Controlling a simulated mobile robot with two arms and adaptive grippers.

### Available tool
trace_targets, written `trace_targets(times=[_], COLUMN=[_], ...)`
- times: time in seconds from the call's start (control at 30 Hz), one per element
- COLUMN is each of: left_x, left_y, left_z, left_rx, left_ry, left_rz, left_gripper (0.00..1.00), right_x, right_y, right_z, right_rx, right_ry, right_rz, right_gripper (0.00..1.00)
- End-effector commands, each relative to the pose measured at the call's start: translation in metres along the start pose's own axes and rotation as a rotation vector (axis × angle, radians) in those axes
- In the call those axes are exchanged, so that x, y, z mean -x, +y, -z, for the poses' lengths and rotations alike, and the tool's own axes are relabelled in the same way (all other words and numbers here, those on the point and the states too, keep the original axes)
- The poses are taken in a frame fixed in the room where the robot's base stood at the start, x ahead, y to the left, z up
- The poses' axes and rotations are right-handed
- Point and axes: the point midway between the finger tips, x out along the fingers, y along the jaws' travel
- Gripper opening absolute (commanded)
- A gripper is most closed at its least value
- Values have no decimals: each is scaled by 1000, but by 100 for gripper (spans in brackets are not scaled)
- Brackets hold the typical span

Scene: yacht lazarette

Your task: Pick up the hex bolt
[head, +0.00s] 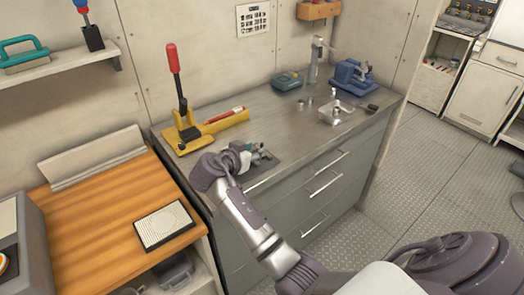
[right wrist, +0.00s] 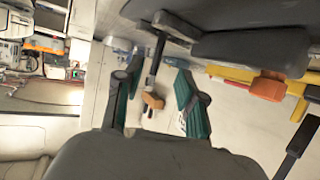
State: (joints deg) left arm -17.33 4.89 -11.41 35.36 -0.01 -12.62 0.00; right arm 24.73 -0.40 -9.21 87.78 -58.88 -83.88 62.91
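No hex bolt is clearly recognisable. My left gripper is not in view.
A yellow tool with a red-handled lever (head: 184,135) stands left of the gripper. A metal tray (head: 336,115), blue vise (head: 352,76) and teal device (head: 287,81) stand farther back. The middle of the counter (head: 275,115) is clear. A wooden bench (head: 110,207) lies left.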

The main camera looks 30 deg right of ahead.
Motion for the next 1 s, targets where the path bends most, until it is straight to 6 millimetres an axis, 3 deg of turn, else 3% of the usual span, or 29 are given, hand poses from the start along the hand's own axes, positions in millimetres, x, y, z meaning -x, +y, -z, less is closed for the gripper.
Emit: trace_targets(times=[0.13, 0.3, 0.57, 0.8, 1.0], left_x=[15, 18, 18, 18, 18], left_y=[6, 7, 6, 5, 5], left_z=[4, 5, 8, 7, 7], left_rx=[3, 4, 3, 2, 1], left_ry=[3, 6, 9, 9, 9], left_rz=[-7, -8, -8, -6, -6], left_gripper=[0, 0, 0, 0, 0], right_x=[-22, -43, -46, -46, -46], right_y=[6, 5, 5, 5, 5], right_z=[4, 1, 0, 0, 0], right_rx=[5, 2, 0, 0, 0], right_ry=[2, 0, 0, 0, 0], right_rz=[-5, -3, 0, -1, -1], right_gripper=[39, 39, 39, 3, 0])
